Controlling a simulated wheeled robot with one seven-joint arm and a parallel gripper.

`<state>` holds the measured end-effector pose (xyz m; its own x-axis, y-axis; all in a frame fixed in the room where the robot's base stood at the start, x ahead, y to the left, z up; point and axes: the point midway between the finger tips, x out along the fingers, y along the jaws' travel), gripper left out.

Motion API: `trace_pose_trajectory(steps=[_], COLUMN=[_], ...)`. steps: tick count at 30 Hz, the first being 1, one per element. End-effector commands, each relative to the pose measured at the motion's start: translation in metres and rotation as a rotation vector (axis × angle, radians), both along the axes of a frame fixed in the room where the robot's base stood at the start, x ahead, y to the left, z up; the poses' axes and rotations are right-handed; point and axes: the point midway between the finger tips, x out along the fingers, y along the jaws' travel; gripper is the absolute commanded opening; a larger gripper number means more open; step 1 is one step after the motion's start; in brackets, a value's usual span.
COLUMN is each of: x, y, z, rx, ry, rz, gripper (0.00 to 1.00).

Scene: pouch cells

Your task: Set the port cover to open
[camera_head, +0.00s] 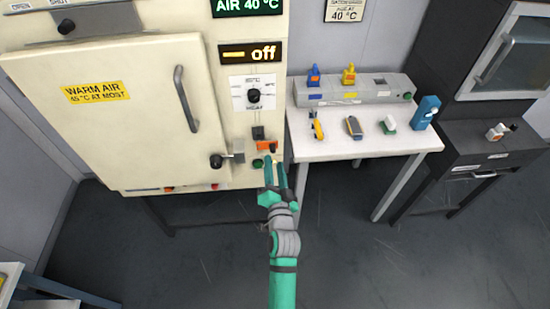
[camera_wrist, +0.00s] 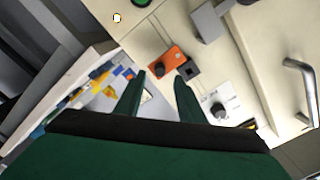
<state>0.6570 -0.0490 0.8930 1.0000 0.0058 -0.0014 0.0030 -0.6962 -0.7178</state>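An orange plate with a dark knob, which looks like the port cover (camera_head: 266,146), is on the lower right front of the cream warm-air cabinet. In the wrist view the orange plate (camera_wrist: 176,57) lies just beyond the fingertips, beside a dark square fitting (camera_wrist: 192,70). I cannot tell whether the square is the port's opening. My gripper (camera_head: 275,165) is open and empty, with its two green fingers apart just below the orange plate. The fingers (camera_wrist: 160,78) show no contact with the plate or knob.
The cabinet has a door handle (camera_head: 186,98), a latch (camera_head: 217,161), a heat knob (camera_head: 253,95) and a green button (camera_head: 257,163) near the plate. OPEN and SHUT labels show at its top left. A white table (camera_head: 357,148) with small items stands to the right.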

Motion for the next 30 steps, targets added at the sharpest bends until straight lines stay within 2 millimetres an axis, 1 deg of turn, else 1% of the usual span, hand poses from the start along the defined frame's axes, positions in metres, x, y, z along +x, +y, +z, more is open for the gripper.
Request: trace_pose_trajectory(steps=[1, 6, 12, 17, 30], x=[-0.01, -0.035, -0.051, -0.055, -0.055], y=[0.002, 0.004, 0.004, 0.003, 0.003], z=[-0.001, -0.001, -0.001, 0.0, 0.0], rx=[0.001, 0.0, 0.0, -0.001, 0.0], ry=[0.001, 0.001, 0.001, 0.001, 0.001], rz=[0.003, 0.007, 0.007, 0.005, 0.005], gripper=[0.36, 0.36, 0.36, 0.36, 0.36])
